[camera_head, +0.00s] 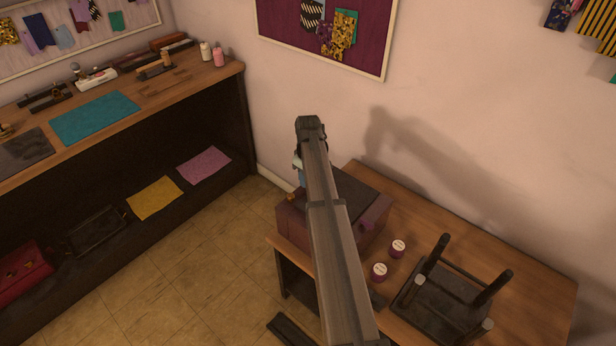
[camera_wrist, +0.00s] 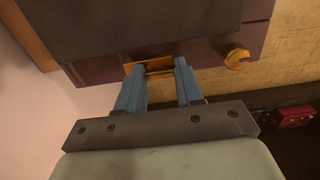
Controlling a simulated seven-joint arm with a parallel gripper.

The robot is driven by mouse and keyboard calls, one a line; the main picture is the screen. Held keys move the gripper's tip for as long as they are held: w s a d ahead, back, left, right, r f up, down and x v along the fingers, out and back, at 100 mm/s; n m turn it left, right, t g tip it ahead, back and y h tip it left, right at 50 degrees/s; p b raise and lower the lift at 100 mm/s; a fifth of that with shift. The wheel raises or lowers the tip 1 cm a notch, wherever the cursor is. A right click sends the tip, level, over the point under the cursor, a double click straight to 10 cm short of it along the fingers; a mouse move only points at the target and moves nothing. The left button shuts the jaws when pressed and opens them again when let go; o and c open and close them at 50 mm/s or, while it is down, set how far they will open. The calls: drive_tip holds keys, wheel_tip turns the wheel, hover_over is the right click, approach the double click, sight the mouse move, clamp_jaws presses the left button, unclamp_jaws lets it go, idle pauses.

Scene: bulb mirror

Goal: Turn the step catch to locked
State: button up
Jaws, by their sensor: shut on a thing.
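A purple box (camera_head: 295,225) with a dark top stands on the wooden table; its side fills the upper part of the wrist view (camera_wrist: 105,73). A flat brass piece (camera_wrist: 157,69) sits on that side, and a round brass knob (camera_wrist: 237,57) is to its right. I cannot tell which of these, if either, is the step catch. My gripper (camera_wrist: 160,72) has its blue fingers spaced apart and shut on the brass piece. In the head view my arm hides most of my gripper (camera_head: 299,172) and part of the box.
Two small purple jars (camera_head: 398,248) and an upturned dark stool (camera_head: 440,300) stand on the table (camera_head: 530,275) right of the box. A long workbench (camera_head: 185,85) with tools and cloths runs along the left. Open tiled floor (camera_head: 205,235) lies between.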

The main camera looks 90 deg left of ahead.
drive_tip(key=shift+m, duration=0.4)
drive_tip(key=shift+c, duration=0.2)
drive_tip(key=m, duration=1.2)
drive_tip(key=shift+m, duration=0.4)
drive_tip(key=m, duration=0.4)
drive_tip(key=shift+m, duration=0.3)
drive_tip(key=o, duration=1)
drive_tip(key=shift+o, duration=0.2)
drive_tip(key=shift+r, duration=0.1)
